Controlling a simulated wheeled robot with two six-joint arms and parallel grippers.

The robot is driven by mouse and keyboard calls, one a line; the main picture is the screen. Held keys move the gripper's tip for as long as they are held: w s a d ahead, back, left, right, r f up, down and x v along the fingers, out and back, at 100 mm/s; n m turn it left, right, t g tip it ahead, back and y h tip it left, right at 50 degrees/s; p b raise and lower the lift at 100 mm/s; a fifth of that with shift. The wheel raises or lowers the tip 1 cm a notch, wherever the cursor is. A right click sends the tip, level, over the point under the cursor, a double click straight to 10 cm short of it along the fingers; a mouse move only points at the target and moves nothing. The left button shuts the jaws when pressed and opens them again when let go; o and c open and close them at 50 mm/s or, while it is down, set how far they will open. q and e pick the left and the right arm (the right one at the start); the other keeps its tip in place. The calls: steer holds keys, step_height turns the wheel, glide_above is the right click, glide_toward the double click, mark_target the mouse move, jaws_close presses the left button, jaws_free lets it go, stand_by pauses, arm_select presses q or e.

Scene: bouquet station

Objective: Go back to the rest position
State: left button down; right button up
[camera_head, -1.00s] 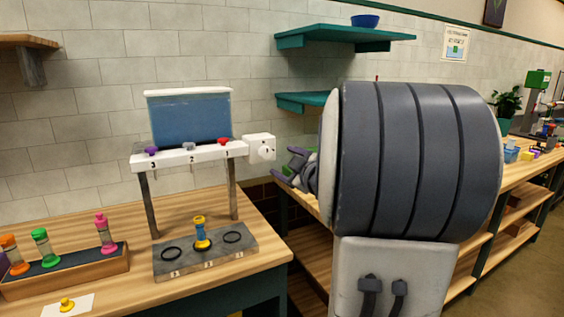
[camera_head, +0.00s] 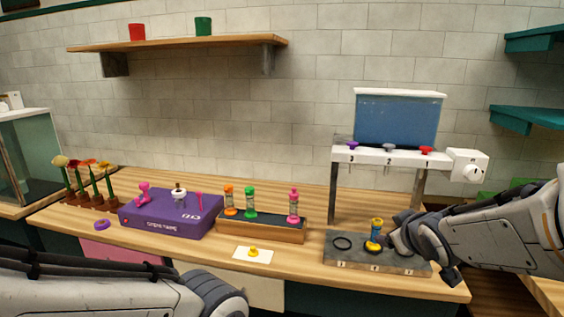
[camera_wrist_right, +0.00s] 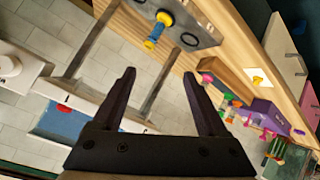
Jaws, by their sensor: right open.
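My right gripper (camera_wrist_right: 159,75) is open, with nothing between its fingers in the wrist view. In the head view its arm comes in from the right, and the gripper is partly in front of the right end of the grey three-place stand (camera_head: 340,262). A blue vial with yellow ends (camera_head: 376,230) stands upright in the stand's middle place; it also shows in the wrist view (camera_wrist_right: 155,37), apart from the fingers. My left arm lies across the lower left of the head view; its gripper is not visible.
A dispenser with a blue tank (camera_head: 398,120) stands behind the stand. A wooden rack (camera_head: 275,232) with several colored vials, a purple box (camera_head: 165,222) and potted flowers (camera_head: 92,185) stand leftward. A yellow piece (camera_head: 253,251) lies on a white card. Teal shelves (camera_head: 540,38) are at right.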

steer(key=s+a+f+g+y, duration=0.1)
steer(key=s+a+f+g, duration=0.15)
steer(key=a, duration=0.25)
steer(key=s+a+f+g+y, duration=0.1)
steer(key=s+a+f, duration=0.25)
steer(key=a, duration=0.25)
steer(key=s+a+f+n+g, duration=0.1)
steer(key=s+a+f+g, duration=0.1)
steer(key=s, duration=0.9)
steer(key=s+a+f+n+g, duration=0.2)
steer(key=s+a+g, duration=0.3)
steer(key=s, duration=0.5)
steer(key=shift+s+a+f+y, duration=0.15)
steer(key=shift+s+a+y, duration=0.2)
steer(key=shift+a, duration=0.75)
